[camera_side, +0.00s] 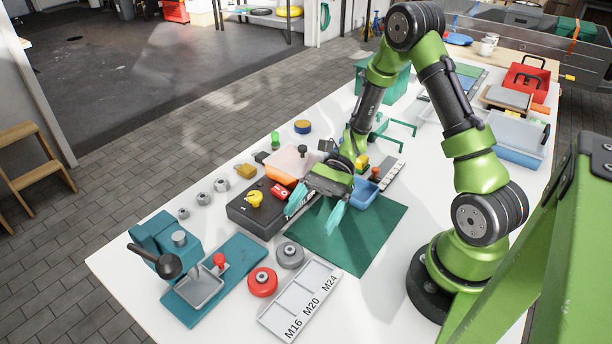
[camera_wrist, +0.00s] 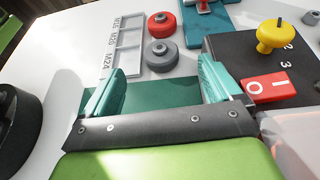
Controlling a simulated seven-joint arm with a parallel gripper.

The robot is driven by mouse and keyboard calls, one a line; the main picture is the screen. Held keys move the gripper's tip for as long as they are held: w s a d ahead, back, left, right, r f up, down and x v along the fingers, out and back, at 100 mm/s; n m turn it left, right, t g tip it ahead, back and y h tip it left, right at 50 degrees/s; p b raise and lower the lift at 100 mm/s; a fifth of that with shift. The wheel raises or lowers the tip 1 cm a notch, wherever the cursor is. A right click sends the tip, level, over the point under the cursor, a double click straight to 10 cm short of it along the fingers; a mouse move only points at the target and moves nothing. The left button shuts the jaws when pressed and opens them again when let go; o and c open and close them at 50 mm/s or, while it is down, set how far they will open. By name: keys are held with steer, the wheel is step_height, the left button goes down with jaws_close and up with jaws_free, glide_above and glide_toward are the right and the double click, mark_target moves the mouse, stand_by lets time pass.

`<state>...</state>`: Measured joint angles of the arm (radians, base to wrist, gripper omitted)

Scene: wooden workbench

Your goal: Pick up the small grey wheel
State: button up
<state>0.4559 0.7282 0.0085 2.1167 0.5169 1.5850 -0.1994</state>
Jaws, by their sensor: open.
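The small grey wheel (camera_side: 290,255) lies flat on the white bench, just behind the red wheel (camera_side: 262,282) and beside the labelled tray. In the wrist view the grey wheel (camera_wrist: 161,55) sits beyond my fingertips, between their lines, with the red wheel (camera_wrist: 161,25) past it. My gripper (camera_side: 314,213) is open and empty above the green mat, up and to the right of the grey wheel in the side view. Its two teal fingers also show wide apart in the wrist view (camera_wrist: 160,82).
The white tray marked M16, M20 and M24 (camera_side: 280,318) lies beside the wheels. A black control box (camera_side: 243,212) with a yellow knob and red switch stands close to my gripper. A teal press (camera_side: 170,250) is at the left. The green mat (camera_side: 375,240) has bare room.

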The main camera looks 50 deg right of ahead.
mark_target(289, 250)
steer(key=x, duration=0.6)
steer(key=shift+a+f, duration=0.15)
steer(key=shift+a, duration=0.2)
steer(key=shift+c, duration=0.3)
steer(key=c, duration=1.1)
steer(key=shift+c, duration=0.2)
